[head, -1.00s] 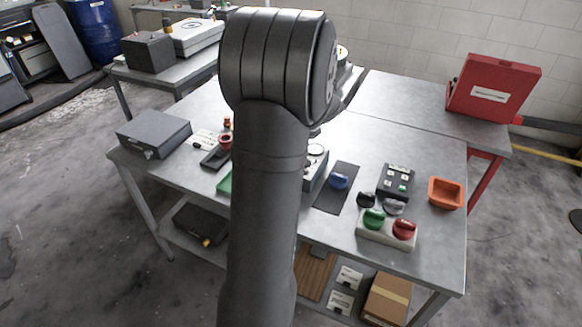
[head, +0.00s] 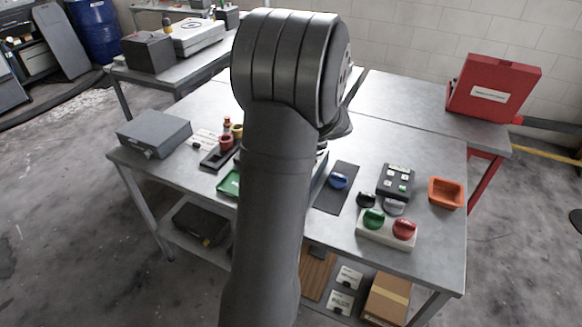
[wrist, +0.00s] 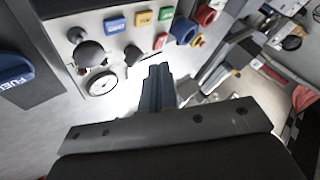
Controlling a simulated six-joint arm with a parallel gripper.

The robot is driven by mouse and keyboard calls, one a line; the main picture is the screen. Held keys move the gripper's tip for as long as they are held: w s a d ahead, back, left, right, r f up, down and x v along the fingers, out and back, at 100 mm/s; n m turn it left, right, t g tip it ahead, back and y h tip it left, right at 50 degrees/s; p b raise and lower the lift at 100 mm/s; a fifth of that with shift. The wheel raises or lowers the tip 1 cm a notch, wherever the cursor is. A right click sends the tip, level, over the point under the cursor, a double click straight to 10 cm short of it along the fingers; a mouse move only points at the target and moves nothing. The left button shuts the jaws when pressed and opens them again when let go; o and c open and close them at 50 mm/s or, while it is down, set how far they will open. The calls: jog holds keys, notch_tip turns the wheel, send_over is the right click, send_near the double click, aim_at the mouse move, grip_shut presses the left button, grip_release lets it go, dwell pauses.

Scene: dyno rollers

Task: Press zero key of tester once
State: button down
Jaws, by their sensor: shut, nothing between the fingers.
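In the wrist view, a light grey panel (wrist: 65,28) that looks like the tester carries black knobs (wrist: 91,53), a round white gauge (wrist: 102,83) and small coloured keys. The keys include a blue one (wrist: 115,24), a yellow one (wrist: 143,18), a green one (wrist: 166,13) and a red one (wrist: 160,41). Their lettering is too small to read, so I cannot tell which is zero. My gripper (wrist: 160,70) is shut and empty, its tips just below the red key in the picture, apparently apart from it. In the head view my arm hides the gripper and most of the panel.
A blue fuel knob (wrist: 14,74) lies left of the panel; red (wrist: 208,14) and yellow (wrist: 184,30) rings lie right. In the head view, a black keypad box (head: 395,181), green and red knobs and an orange tray (head: 446,193) stand on the table's right.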

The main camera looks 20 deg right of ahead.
jog(key=shift+f, duration=3.15)
jog(key=shift+f, duration=0.1)
jog(key=shift+f, duration=0.75)
jog(key=shift+r, duration=0.85)
jog(key=shift+r, duration=2.5)
